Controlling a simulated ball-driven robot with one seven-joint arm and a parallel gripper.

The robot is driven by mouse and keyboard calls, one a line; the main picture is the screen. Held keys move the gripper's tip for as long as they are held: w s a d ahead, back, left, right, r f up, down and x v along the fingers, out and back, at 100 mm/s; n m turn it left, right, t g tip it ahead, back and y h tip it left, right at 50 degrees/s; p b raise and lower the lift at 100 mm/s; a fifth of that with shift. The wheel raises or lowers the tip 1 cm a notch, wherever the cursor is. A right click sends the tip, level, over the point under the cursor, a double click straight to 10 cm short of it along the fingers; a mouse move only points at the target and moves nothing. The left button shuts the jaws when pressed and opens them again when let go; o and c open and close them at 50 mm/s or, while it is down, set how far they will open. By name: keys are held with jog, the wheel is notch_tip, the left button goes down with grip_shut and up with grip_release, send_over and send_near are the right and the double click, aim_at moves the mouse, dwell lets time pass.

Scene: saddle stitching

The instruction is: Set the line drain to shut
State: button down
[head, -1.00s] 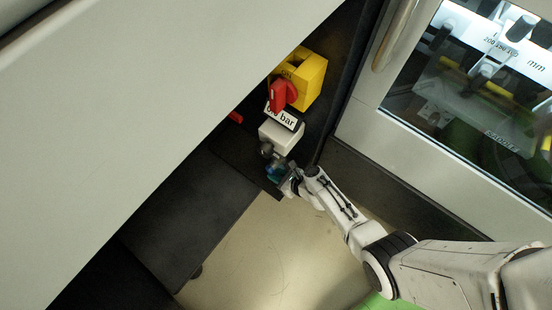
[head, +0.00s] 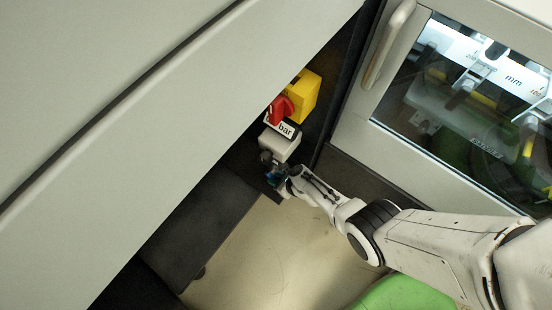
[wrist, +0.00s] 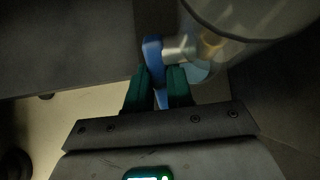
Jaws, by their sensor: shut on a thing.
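The line drain is a blue lever (wrist: 152,50) with a metal stem, under a clear bowl (wrist: 245,18) with a little pale liquid at its bottom. In the wrist view, my gripper (wrist: 160,78) has its two green fingers closed around the lower part of the blue lever, which shows between and below them. The lever's upper end stands clear of the fingers. In the head view, my gripper (head: 279,180) is at the foot of the air unit, and a small bit of blue shows there. The lever's exact angle is hard to tell in that view.
Above the bowl are a pale block (head: 279,144), a "bar" label (head: 286,129), a red knob (head: 279,110) and a yellow block (head: 304,96). A large grey cover (head: 150,110) overhangs on the left. A windowed door (head: 465,90) stands right. The floor (head: 250,250) below is open.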

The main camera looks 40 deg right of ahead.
jog(key=shift+w, duration=0.2)
jog(key=c, duration=1.2)
grip_release()
jog(key=shift+a, duration=0.1)
jog(key=shift+o, duration=0.9)
jog(key=shift+s, duration=0.15)
jog(key=shift+f+b, duration=0.25)
jog(key=shift+b, duration=0.2)
